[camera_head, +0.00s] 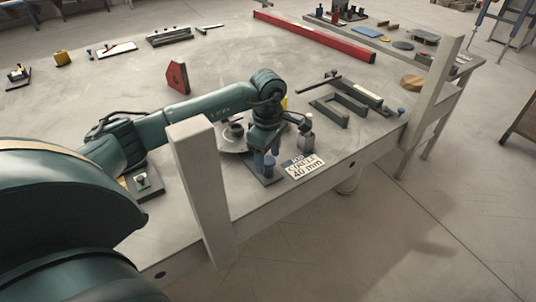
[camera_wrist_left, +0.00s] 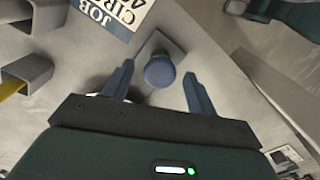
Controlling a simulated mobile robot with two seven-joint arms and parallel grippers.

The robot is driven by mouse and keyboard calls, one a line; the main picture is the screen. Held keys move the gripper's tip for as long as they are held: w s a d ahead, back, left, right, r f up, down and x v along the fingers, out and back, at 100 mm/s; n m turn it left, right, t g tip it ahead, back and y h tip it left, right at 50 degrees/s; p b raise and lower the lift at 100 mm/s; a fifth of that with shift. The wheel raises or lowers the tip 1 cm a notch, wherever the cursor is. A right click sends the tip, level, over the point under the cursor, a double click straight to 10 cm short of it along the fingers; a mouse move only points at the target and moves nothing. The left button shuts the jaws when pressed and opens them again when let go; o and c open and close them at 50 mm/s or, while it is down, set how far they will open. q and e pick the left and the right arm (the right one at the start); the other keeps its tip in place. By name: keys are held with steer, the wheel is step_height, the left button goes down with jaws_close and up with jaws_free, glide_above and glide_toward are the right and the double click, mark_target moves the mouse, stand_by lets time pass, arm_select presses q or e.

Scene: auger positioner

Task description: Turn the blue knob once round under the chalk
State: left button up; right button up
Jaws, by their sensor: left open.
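The blue knob (camera_head: 269,170) sits on a small grey plate near the front edge of the table. In the left wrist view the knob (camera_wrist_left: 160,72) shows round and blue, between and just beyond the fingertips. My left gripper (camera_wrist_left: 158,82) is open, its two fingers apart on either side of the knob, with visible gaps. In the head view my left gripper (camera_head: 267,156) hangs over the knob and partly hides it. I cannot make out the chalk. My right gripper is not in view.
Dark metal brackets (camera_head: 345,108) lie further right. A pale post (camera_head: 200,185) rises at the front edge. The table's middle back is clear.

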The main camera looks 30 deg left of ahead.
arm_select(q)
steer(key=c, duration=1)
steer(key=shift+n, duration=0.3)
steer(key=n, duration=0.2)
steer(key=shift+n, duration=0.4)
steer(key=n, duration=0.2)
steer(key=shift+n, duration=0.3)
steer(key=n, duration=0.6)
steer(key=shift+n, duration=0.3)
